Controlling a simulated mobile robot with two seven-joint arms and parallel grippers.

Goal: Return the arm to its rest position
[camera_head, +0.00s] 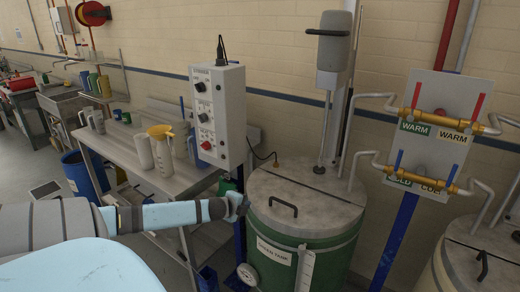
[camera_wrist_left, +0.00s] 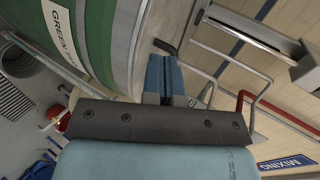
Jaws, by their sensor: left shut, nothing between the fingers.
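My left arm comes in from the lower left of the head view. Its left gripper (camera_head: 240,203) is in front of the green drum's left side and below the control box (camera_head: 217,115). In the left wrist view the two blue fingers of the left gripper (camera_wrist_left: 165,72) lie together, shut with nothing between them. The green drum (camera_wrist_left: 95,35) fills the upper left of that view, close to the fingers. Whether the fingers touch it I cannot tell. My right gripper is in neither view.
The green drum (camera_head: 305,225) has a grey lid with a black handle and a mixer above. A steel table (camera_head: 120,150) with jugs stands left. A valve panel (camera_head: 430,135) on a blue post and a second drum (camera_head: 470,255) stand right. A blue bin (camera_head: 80,175) stands at the left.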

